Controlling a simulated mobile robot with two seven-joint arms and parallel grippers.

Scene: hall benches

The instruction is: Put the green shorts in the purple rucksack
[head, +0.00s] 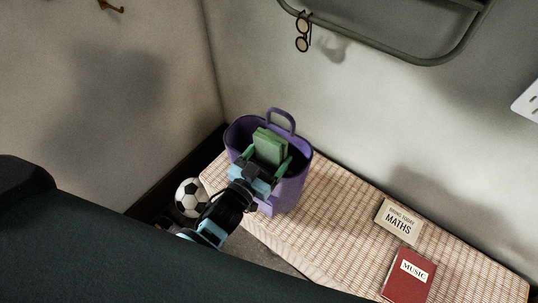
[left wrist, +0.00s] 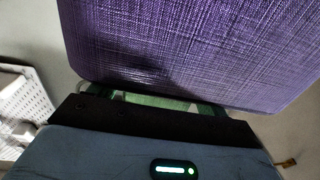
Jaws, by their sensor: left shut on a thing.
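The purple rucksack (head: 293,187) stands upright and open on the checked bench top, its handle loop at the back. The green shorts (head: 268,146) look like a folded green block at the rucksack's mouth, upper part showing above the front rim. My left gripper (head: 263,163) is shut on the shorts, over the rucksack opening; its fingers hide their lower part. In the left wrist view the purple rucksack fabric (left wrist: 190,45) fills the top, and a strip of green (left wrist: 155,101) shows below it. I cannot tell whether the shorts touch the rucksack. My right gripper is not in view.
The bench (head: 335,195) also bears a cream maths book (head: 398,221) and a red music book (head: 409,275) at the right. A football (head: 191,197) lies left of the bench. Glasses (head: 303,32) hang from a rail above. A white perforated basket (left wrist: 22,100) shows in the left wrist view.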

